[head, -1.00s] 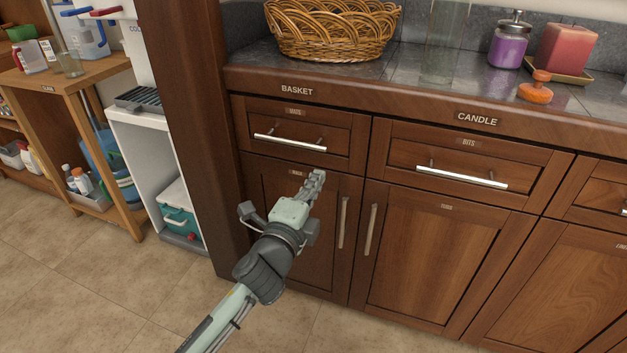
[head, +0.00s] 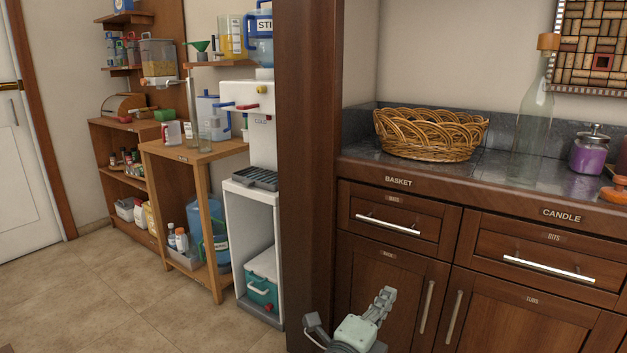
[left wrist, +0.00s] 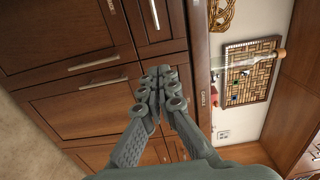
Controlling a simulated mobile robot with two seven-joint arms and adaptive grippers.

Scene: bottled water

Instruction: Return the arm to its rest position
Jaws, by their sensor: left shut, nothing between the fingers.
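My left gripper (head: 381,303) is low in the head view, in front of the brown cabinet door below the BASKET label. It also shows in the left wrist view (left wrist: 160,78), with its fingers together and nothing between them. The cabinet fronts lie beyond the fingers in that view. Most of my left arm is out of the head view below the wrist. My right gripper is in neither view.
A wicker basket (head: 430,135), a glass bottle (head: 534,115) and a purple jar (head: 589,152) stand on the counter (head: 500,168). A water dispenser (head: 250,125) and wooden shelves (head: 185,152) stand left of the brown pillar (head: 308,150). The tiled floor (head: 120,305) at left is clear.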

